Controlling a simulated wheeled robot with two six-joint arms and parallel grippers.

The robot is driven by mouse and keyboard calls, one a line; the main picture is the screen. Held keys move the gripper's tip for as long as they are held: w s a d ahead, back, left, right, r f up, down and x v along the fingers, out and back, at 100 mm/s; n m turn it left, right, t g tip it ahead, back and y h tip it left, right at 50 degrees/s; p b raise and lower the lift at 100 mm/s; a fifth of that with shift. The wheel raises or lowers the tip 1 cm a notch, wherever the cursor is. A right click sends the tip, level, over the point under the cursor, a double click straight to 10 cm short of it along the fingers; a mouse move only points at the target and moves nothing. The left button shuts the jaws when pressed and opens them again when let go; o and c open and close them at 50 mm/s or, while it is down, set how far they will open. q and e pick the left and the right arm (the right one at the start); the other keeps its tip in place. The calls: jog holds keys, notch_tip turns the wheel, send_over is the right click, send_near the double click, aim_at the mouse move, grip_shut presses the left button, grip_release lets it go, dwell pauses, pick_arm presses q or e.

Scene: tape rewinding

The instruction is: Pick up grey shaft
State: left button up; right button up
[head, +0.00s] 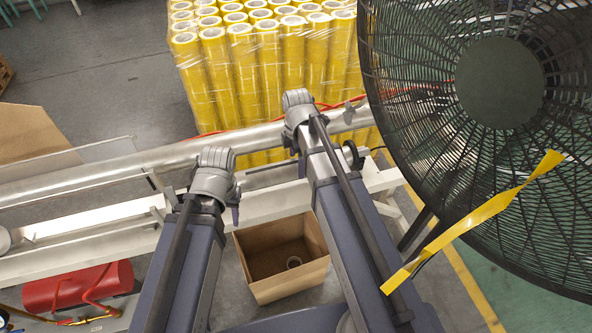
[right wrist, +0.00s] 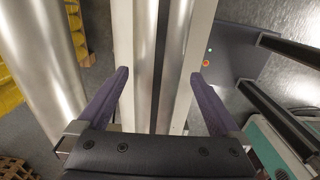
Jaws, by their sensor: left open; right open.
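A thin grey shaft (head: 270,166) lies along the pale machine frame, between my two grippers in the head view. It passes under my right wrist, and its ends are partly hidden. My left gripper (head: 204,199) is over the frame to the left, with its fingers spread. My right gripper (head: 319,127) is over the frame to the right. In the right wrist view its purple fingers (right wrist: 163,98) are open and empty. They straddle pale rails, with a grey metal bar (right wrist: 172,60) between them. I cannot tell for certain whether this bar is the shaft.
A thick silver roller (head: 95,163) runs parallel behind the shaft. Wrapped yellow rolls (head: 265,60) stand behind it. A large black fan (head: 400,60) with a yellow ribbon (head: 470,222) is at right. An open cardboard box (head: 290,291) and red tank (head: 78,286) are in front.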

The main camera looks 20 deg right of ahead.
aim_at(296, 170)
notch_tip(296, 170, down, 5)
jog(key=b, duration=0.5)
jog(key=shift+w+a+f, duration=0.1)
jog(key=shift+w, duration=0.05)
grip_shut()
dwell(0.5)
